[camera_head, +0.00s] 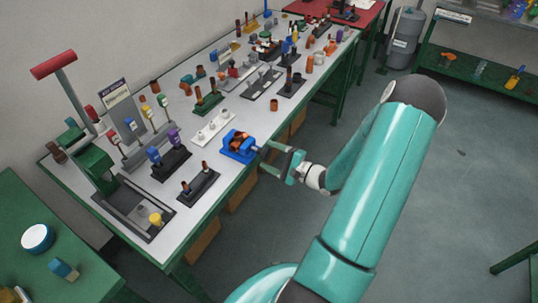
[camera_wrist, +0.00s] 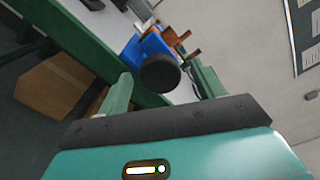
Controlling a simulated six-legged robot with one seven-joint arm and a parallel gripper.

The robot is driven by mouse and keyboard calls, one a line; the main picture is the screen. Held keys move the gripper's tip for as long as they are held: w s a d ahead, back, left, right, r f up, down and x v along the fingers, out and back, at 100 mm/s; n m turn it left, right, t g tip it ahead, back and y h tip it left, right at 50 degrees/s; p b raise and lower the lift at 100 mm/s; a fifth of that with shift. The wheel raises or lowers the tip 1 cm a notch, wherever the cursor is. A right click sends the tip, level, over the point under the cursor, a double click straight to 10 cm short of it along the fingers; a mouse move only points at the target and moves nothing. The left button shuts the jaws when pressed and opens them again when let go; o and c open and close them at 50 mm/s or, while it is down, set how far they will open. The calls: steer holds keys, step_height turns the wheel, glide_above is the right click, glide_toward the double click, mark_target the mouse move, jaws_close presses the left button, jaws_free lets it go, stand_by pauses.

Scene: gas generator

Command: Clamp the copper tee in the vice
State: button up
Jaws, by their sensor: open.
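The blue vice (camera_head: 232,155) stands near the front edge of the long workbench. The copper tee (camera_head: 239,138) sits at the vice's jaws; whether they touch it on both sides I cannot tell. The wrist view also shows the blue vice (camera_wrist: 149,46) and the copper tee (camera_wrist: 172,36), partly hidden. The vice's round black screw end (camera_wrist: 160,74) faces the wrist camera. My gripper (camera_head: 265,155) is open at the bench edge, reaching toward the screw end. In the wrist view my gripper (camera_wrist: 164,80) has one finger on each side of the black end, with no visible grip.
A white fitting strip (camera_head: 213,127) and a dark stand with copper pieces (camera_head: 198,184) lie beside the vice. Several other stands crowd the bench. A cardboard box (camera_wrist: 53,88) sits below. The floor in front of the bench is clear.

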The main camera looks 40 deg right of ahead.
stand_by(0.3)
steer(key=n, duration=0.5)
steer(key=shift+n, duration=0.3)
steer(key=c, duration=1)
steer(key=shift+m, duration=1.4)
